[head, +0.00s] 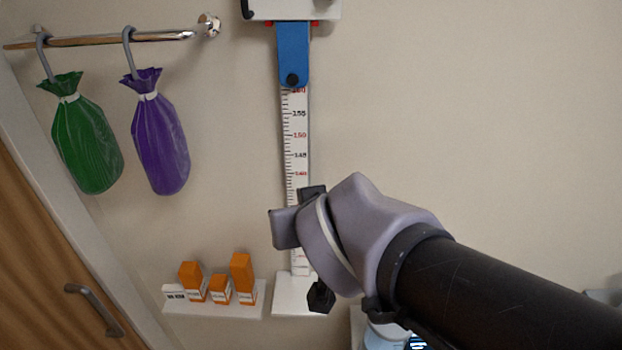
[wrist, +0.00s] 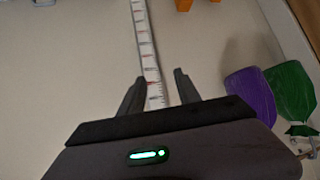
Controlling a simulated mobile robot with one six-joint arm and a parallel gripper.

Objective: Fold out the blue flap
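The blue flap (head: 292,52) hangs down flat at the top of the white measuring scale (head: 297,140) on the wall, with a dark round knob near its lower end. My gripper (head: 317,245) is in front of the scale, well below the flap in the head view, and its wrist hides part of the scale. In the wrist view my gripper (wrist: 160,85) has its two dark fingers apart, with nothing between them but the scale and wall behind. The flap does not show in the wrist view.
A green bag (head: 87,140) and a purple bag (head: 160,140) hang from a chrome rail (head: 110,40) at left. Orange boxes (head: 241,278) stand on a small white shelf (head: 225,308) below. A wooden door (head: 40,230) is at far left. The wall right of the scale is clear.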

